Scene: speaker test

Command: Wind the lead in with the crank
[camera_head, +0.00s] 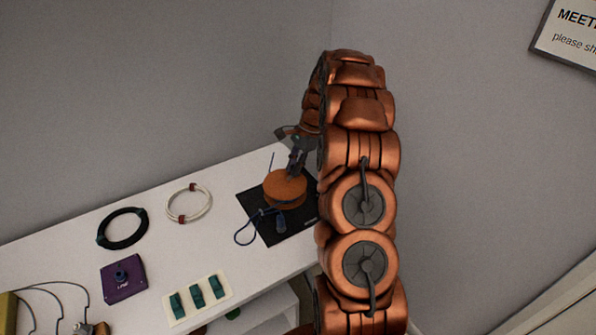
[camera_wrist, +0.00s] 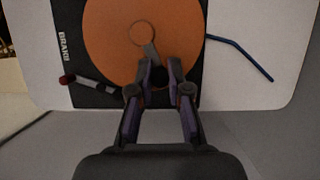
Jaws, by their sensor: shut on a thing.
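An orange reel (camera_head: 285,186) sits on a black base plate (camera_head: 262,201) at the right end of the white table. In the wrist view the reel's disc (camera_wrist: 115,40) fills the upper middle, with a short grey crank arm (camera_wrist: 151,52) on it. My gripper (camera_wrist: 160,68) is over the disc, shut on the crank's dark knob (camera_wrist: 159,77). It also shows in the head view (camera_head: 293,172), above the reel. A blue length (camera_wrist: 240,55) shows beside the plate in the wrist view.
A lever-like piece with a red end (camera_wrist: 67,80) lies by the plate's lettered edge. On the table are a black coil (camera_head: 123,229), a white coil (camera_head: 188,204), a purple box (camera_head: 122,277) and a cream strip with teal blocks (camera_head: 197,298). Walls stand close behind.

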